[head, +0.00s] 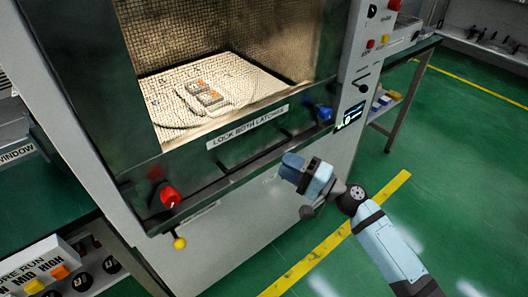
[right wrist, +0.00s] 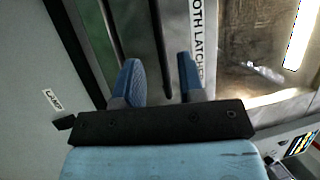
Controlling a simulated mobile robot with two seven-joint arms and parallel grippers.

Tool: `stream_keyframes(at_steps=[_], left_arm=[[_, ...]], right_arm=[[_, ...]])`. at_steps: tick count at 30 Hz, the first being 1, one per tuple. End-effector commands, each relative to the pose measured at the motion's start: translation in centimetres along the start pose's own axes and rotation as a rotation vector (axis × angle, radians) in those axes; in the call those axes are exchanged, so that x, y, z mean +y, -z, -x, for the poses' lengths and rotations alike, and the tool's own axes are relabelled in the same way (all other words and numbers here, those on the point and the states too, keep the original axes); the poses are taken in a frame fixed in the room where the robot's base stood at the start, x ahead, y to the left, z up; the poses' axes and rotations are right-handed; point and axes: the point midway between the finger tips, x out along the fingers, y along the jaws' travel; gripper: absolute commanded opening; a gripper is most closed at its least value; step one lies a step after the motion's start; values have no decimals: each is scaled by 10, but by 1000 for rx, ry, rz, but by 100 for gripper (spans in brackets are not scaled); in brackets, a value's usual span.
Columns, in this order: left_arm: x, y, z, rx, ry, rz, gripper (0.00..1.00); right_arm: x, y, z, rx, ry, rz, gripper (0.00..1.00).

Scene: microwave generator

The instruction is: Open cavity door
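The cavity door (head: 228,165) is shut at the front of the grey cabinet, with a mesh window and a "LOCK BOTH LATCHES" label (head: 247,127). A red latch knob (head: 169,197) is at its lower left and a blue one (head: 323,112) at its lower right. A dark bar (head: 225,183) runs along the lower door edge. My right gripper (head: 292,165) is just in front of and below this edge. In the right wrist view its blue fingers (right wrist: 160,80) are apart, with the bar (right wrist: 160,40) running between them in the picture; contact cannot be told. My left gripper is out of view.
A yellow knob (head: 179,243) hangs below the door's left side. A control panel (head: 352,115) with a small screen is right of the door. A button box (head: 50,265) is lower left. A side table (head: 405,55) stands right; green floor (head: 450,170) is open there.

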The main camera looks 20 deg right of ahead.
Motion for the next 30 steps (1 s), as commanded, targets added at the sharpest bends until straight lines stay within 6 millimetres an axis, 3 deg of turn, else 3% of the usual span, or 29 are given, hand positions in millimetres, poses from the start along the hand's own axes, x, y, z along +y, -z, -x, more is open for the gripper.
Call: stream_keyframes(at_steps=[3,9,15,23,28,30], left_arm=[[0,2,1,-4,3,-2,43],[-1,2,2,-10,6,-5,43],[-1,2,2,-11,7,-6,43],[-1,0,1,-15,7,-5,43],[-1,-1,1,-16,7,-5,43],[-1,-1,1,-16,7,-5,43]], right_arm=[[-2,0,-27,0,1,1,36],[-1,0,-58,0,0,0,36],[0,0,-71,0,-1,1,36],[1,0,-72,0,-1,1,36],[1,0,-72,0,-1,1,2],[1,0,-72,0,-2,1,0]])
